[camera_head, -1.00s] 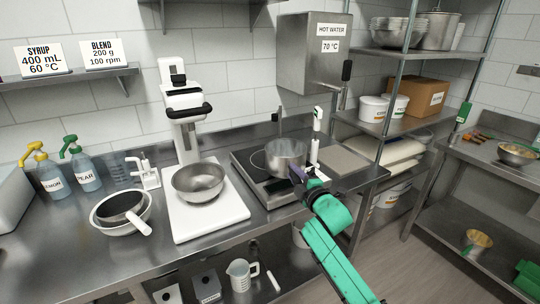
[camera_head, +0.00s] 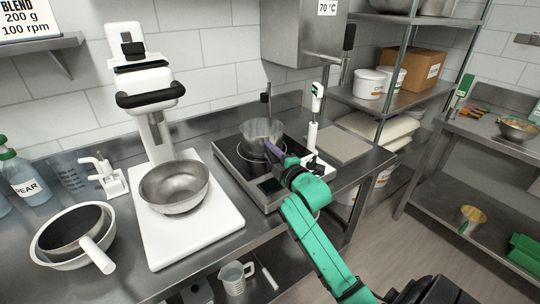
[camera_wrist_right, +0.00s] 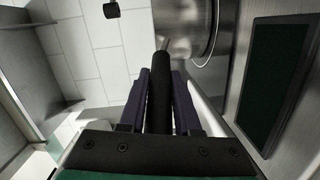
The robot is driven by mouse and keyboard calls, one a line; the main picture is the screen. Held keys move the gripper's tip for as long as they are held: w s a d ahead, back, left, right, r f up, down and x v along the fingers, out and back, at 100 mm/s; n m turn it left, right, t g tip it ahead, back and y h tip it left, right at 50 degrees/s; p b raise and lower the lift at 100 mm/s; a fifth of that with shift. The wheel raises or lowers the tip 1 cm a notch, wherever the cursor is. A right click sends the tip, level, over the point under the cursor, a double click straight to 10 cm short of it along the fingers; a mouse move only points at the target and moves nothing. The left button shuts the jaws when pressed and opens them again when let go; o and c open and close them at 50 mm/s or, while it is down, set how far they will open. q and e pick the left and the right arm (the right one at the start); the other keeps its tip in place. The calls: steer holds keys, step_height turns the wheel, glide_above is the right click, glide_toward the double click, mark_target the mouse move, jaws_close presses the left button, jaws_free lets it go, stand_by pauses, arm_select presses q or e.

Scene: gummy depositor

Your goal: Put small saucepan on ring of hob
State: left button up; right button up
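The small saucepan (camera_head: 262,132) is a shiny steel pot, upright over the back part of the black hob (camera_head: 228,160). A thin pale ring line shows around its base in the head view, and the pan wall also shows in the right wrist view (camera_wrist_right: 190,30). I cannot tell whether its base touches the glass. My right gripper (camera_head: 275,152) is at the pan's front right. In the right wrist view its fingers (camera_wrist_right: 160,100) lie close on both sides of the black handle (camera_wrist_right: 160,85) and look shut on it. My left gripper is not in view.
A white-handled pan (camera_head: 75,235) is further left. A white upright device (camera_head: 313,125) and a grey slab (camera_head: 340,145) stand right of the hob. The hot water box (camera_head: 300,40) hangs behind.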

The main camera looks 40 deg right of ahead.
steer(key=o, duration=0.4)
steer(key=shift+c, duration=0.2)
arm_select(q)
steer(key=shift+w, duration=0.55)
arm_select(e)
steer(key=shift+s+r, duration=0.1)
steer(key=shift+s, duration=0.1)
steer(key=shift+s+a, duration=0.1)
steer(key=shift+s, duration=0.2)
arm_select(q)
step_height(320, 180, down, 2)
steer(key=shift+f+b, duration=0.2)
steer(key=shift+b, duration=1.05)
arm_select(e)
steer(key=s+a, duration=0.1)
steer(key=s, duration=1)
steer(key=shift+a+r, duration=0.25)
steer(key=shift+r, duration=0.1)
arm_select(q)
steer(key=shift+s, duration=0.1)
